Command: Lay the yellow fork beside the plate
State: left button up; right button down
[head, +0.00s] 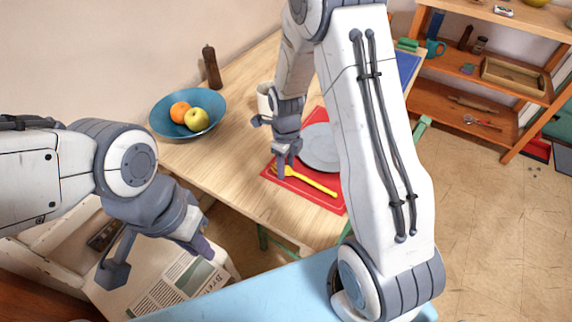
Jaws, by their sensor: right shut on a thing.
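The yellow fork (313,182) is at the near side of the grey plate (319,147), over the red placemat (329,200). I cannot tell whether it touches the mat. My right gripper (281,172) reaches down from above and is shut on the fork's left end. The plate lies on the mat, and its right side is hidden behind my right arm. My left gripper (158,262) is open and empty at the lower left, away from the dining table and above a printed paper (178,292).
A blue bowl (160,125) with an orange and a yellow apple stands on the wooden table (225,172). A brown pepper mill (212,68) and a pale cup (264,98) stand farther back. Shelves (462,85) stand at the right. Table space left of the mat is clear.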

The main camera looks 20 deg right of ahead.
jog(key=shift+f, duration=0.2)
jog(key=shift+c, duration=1.8)
grip_release()
jog(key=shift+r, duration=0.1)
